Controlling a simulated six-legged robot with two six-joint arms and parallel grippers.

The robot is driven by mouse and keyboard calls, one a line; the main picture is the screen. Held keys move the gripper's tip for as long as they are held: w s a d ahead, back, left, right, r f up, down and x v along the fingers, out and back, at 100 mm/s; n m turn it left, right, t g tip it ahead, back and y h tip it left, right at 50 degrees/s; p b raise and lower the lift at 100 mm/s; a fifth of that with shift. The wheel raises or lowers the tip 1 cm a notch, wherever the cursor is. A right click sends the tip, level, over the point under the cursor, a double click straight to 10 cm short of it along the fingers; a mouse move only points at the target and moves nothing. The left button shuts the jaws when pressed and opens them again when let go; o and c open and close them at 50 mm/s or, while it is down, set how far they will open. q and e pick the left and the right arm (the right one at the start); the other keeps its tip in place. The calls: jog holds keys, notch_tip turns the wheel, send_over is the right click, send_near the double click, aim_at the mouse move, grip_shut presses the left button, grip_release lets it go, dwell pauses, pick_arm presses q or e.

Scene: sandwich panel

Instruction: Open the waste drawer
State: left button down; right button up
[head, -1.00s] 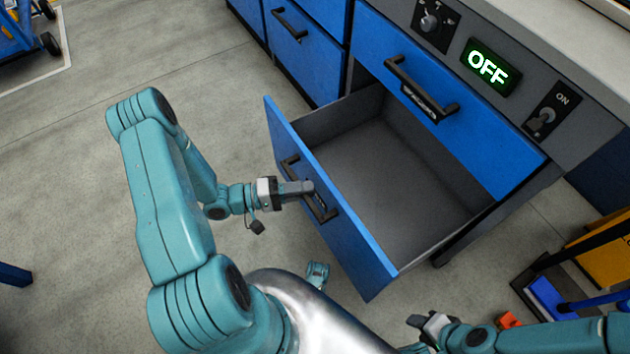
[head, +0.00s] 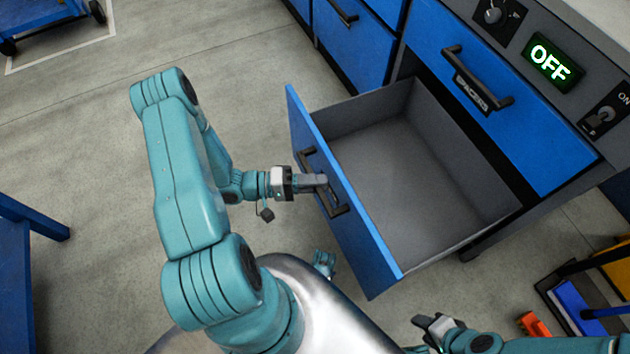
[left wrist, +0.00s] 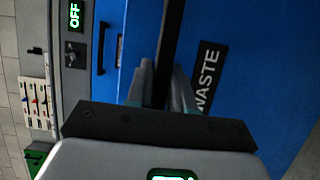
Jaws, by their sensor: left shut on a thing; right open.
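The waste drawer (head: 345,205) has a blue front and is pulled well out of the bench. Its grey inside (head: 420,170) is visible and empty. My left gripper (head: 322,181) is shut on the black drawer handle (head: 335,205). In the left wrist view the fingers (left wrist: 162,88) close around the dark handle bar (left wrist: 171,40), beside the WASTE label (left wrist: 208,76). My right gripper (head: 432,325) is open and empty at the bottom of the head view, apart from the drawer.
Above the drawer is a closed blue drawer labelled SPACERS (head: 470,90). A lit OFF sign (head: 552,62) and a toggle switch (head: 603,118) are on the grey panel. An orange object (head: 533,325) lies at the lower right. Open floor (head: 90,130) is at left.

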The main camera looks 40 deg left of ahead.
dwell(0.4)
pick_arm(q)
jog(key=c, duration=1.1)
grip_release()
jog(key=p+v, duration=0.2)
jog(key=v, duration=1.4)
jog(key=shift+a, duration=0.15)
